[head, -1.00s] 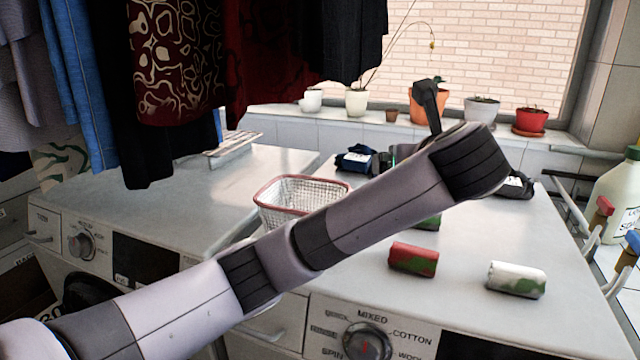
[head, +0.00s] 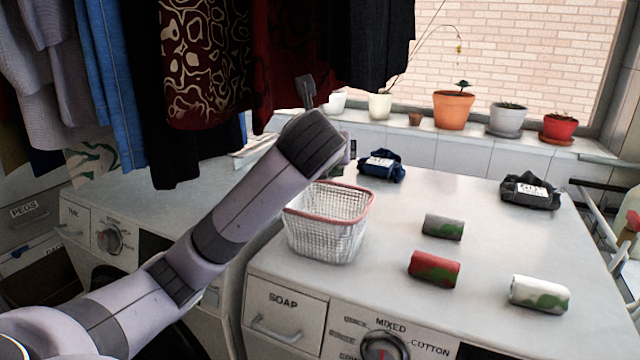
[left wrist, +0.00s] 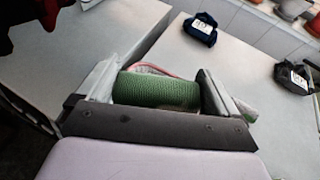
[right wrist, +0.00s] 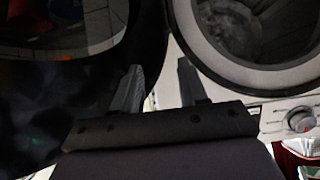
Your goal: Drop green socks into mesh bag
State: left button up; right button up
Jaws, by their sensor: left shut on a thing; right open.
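My left gripper (left wrist: 163,74) is shut on a green rolled pair of socks (left wrist: 158,91), seen in the left wrist view.
Grey-green (head: 443,227), red-green (head: 434,269) and white-green (head: 539,294) rolls lie right of the bag. Labelled navy (head: 381,166) and black (head: 530,191) bundles lie farther back. Clothes (head: 205,70) hang at upper left. Potted plants (head: 453,108) line the sill.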

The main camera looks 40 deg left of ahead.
aim_at(326, 223)
pick_arm(q)
notch_tip(326, 223, down, 7)
dwell(0.5)
jog(key=shift+f, duration=0.2)
jog(key=shift+f, duration=0.15)
jog(key=o, duration=0.7)
